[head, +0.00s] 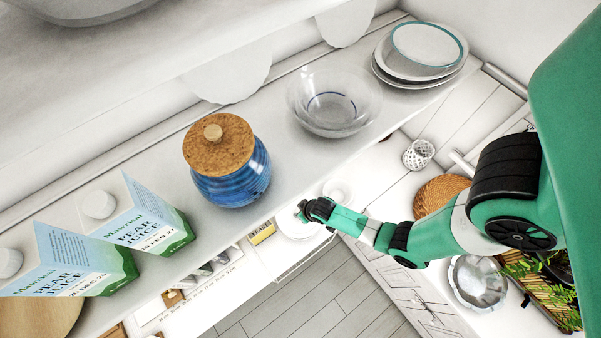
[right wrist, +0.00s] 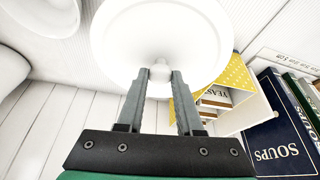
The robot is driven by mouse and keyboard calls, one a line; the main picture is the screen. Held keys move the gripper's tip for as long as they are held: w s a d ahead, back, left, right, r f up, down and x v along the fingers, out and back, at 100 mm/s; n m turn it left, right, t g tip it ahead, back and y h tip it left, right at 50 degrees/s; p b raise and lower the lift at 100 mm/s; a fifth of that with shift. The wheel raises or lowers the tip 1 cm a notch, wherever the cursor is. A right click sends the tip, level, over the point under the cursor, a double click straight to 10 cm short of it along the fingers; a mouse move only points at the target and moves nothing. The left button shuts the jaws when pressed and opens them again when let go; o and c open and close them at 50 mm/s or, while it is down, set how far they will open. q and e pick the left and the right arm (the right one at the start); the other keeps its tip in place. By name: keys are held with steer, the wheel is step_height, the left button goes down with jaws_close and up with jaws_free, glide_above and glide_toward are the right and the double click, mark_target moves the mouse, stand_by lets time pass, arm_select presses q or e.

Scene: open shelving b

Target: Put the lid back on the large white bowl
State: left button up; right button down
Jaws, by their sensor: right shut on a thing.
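My right gripper (right wrist: 160,78) is shut on the small knob of a round white lid (right wrist: 160,35), which fills the top middle of the right wrist view. In the head view the right gripper (head: 303,212) is low, below the front edge of the open shelf, and part of the white lid (head: 296,229) shows beside it. A white ribbed round thing (right wrist: 45,14) is cut off at the top left of the right wrist view; I cannot tell if it is the large white bowl. My left gripper is not in view.
The shelf above holds juice cartons (head: 142,222), a blue jar with a cork lid (head: 230,180), a glass bowl (head: 333,102) and stacked plates (head: 420,52). Books (right wrist: 285,125) and a yellow dotted box (right wrist: 239,76) stand right of the lid. A metal bowl (head: 478,283) is lower right.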

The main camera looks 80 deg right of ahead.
step_height(320, 180, down, 4)
steer(key=b, duration=0.3)
steer(key=shift+f, duration=0.25)
steer(key=shift+r, duration=0.1)
stand_by(0.7)
steer(key=shift+f, duration=0.2)
stand_by(0.5)
stand_by(0.7)
jaws_free()
stand_by(0.3)
